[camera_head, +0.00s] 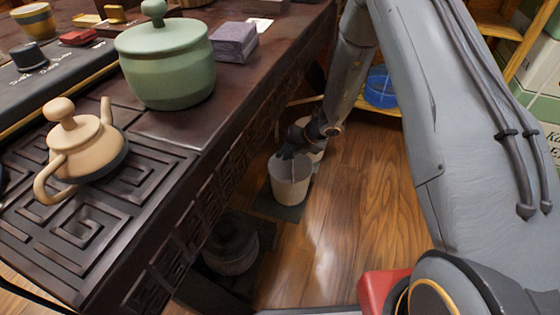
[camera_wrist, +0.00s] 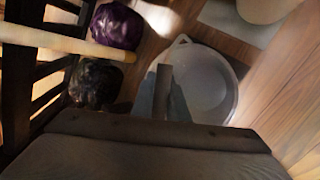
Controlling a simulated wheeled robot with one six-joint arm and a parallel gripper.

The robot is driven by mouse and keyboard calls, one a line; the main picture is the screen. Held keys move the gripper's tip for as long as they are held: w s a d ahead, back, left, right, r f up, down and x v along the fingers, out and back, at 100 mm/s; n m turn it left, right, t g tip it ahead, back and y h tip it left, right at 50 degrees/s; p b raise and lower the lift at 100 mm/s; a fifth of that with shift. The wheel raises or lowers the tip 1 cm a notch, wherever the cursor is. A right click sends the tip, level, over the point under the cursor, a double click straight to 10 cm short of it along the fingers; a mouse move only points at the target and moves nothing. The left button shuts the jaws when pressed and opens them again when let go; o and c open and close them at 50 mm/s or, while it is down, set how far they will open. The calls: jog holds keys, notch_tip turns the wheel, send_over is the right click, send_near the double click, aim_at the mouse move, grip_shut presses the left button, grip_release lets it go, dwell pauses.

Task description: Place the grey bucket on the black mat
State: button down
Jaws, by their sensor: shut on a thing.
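The grey bucket (camera_head: 290,182) is a pale, tapered pail, upright on the floor side of the dark table. My gripper (camera_head: 287,152) is at its top and shut on it. In the wrist view the bucket (camera_wrist: 208,88) shows from above, its round rim facing me, with my gripper's finger (camera_wrist: 163,92) at its left side. The black mat (camera_head: 268,207) shows as a dark flat patch around the bucket's base in the head view. I cannot tell whether the bucket touches it or hangs just above.
Another pale container (camera_head: 317,153) stands behind, partly hidden by my gripper. A dark pot (camera_head: 232,250) sits under the table (camera_head: 180,130). A purple round thing (camera_wrist: 117,26) lies left in the wrist view. Wooden floor (camera_head: 350,210) to the right is clear.

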aim_at(273, 163)
jog(key=shift+b+x, duration=1.3)
jog(key=shift+x, duration=0.8)
jog(key=shift+f, duration=0.1)
jog(key=c, duration=1.7)
grip_release()
jog(key=shift+d, duration=0.1)
jog(key=shift+c, duration=0.2)
jog(key=p+v, duration=0.5)
jog(key=v, duration=0.7)
